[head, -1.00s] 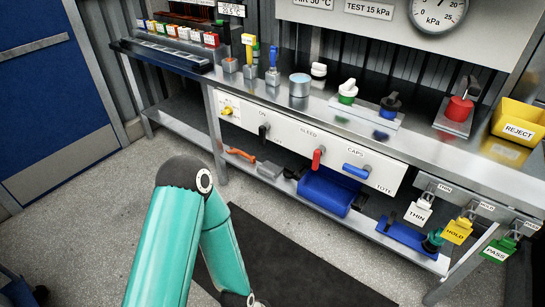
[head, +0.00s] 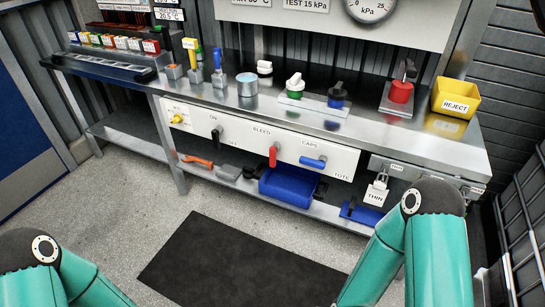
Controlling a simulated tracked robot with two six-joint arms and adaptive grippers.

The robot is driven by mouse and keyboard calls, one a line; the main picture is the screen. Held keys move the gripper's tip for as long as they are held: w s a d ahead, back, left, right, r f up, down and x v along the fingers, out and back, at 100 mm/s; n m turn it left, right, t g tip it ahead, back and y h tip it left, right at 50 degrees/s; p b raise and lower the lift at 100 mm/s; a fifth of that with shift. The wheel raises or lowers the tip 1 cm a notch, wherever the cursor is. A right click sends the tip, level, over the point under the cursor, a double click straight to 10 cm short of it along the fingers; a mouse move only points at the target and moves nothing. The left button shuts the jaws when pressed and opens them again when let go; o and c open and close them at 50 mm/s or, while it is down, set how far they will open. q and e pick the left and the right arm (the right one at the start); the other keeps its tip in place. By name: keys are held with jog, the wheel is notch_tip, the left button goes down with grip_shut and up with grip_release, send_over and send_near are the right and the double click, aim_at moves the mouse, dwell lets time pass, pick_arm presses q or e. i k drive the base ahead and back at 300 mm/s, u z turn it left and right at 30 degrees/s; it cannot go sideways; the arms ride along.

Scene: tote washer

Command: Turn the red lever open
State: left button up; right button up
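The red lever (head: 274,156) is on the white front panel (head: 232,146) of the bench, under the word BLEED, and it points down. A black lever (head: 218,133) marked ON and OFF is to its left, and a blue lever (head: 313,162) under the word CAPS lies level to its right. Only the teal links of my two arms show, at the lower left and lower right. Neither gripper is in the picture. Both arms are well apart from the red lever.
A blue bin (head: 288,187) sits on the lower shelf just below the red lever. A yellow REJECT bin (head: 455,98) stands at the bench's right end. A dark mat (head: 235,262) lies on clear floor before the bench. A wire rack (head: 520,220) is at the right.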

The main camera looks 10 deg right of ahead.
aim_at(274, 149)
jog(key=u, duration=0.1)
jog(key=i, duration=1)
jog(key=z, duration=0.1)
